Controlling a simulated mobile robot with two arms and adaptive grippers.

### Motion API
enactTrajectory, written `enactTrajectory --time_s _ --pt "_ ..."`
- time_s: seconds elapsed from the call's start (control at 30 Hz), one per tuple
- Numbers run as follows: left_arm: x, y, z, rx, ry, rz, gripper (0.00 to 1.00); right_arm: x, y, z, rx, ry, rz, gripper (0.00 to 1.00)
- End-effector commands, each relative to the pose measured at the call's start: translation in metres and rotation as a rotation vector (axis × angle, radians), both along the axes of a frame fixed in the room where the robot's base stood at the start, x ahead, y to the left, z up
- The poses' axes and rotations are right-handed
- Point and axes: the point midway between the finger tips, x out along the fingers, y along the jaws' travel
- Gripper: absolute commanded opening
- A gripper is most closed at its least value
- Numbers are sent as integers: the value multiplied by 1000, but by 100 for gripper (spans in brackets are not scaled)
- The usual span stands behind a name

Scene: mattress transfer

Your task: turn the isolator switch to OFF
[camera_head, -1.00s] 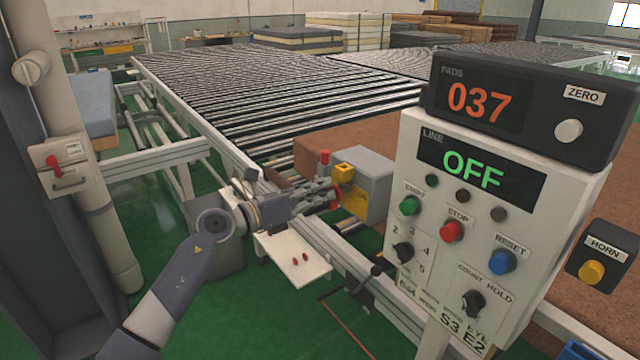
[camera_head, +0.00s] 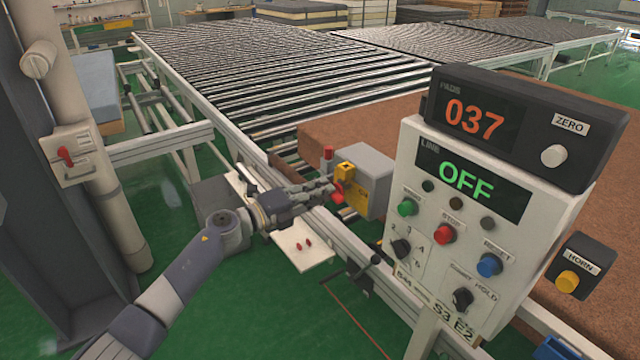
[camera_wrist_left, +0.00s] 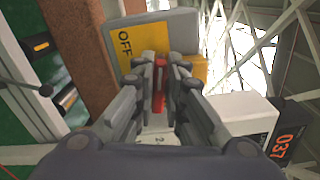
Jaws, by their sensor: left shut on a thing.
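The isolator switch is a grey box (camera_head: 366,170) with a yellow front plate (camera_head: 352,193) and a red handle (camera_head: 338,192), beside the conveyor edge. My left gripper (camera_head: 328,190) reaches it from the left and is shut on the red handle. In the left wrist view the red handle (camera_wrist_left: 159,84) stands between the two fingers of my left gripper (camera_wrist_left: 161,75). The yellow plate (camera_wrist_left: 118,50) behind it reads OFF; the fingers hide part of the plate. My right gripper is not in view.
A control panel (camera_head: 402,262) with a green OFF display and a counter (camera_head: 590,115) reading 037 stands close on the right. A white box with a red lever (camera_head: 66,156) is on the pole at left. A small white plate (camera_head: 300,248) lies below my left wrist.

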Motion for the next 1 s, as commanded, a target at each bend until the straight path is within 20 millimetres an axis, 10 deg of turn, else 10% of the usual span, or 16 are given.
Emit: enactTrajectory --time_s 1.0 --pt "0 0 -6 -141 195 1 0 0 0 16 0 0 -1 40"
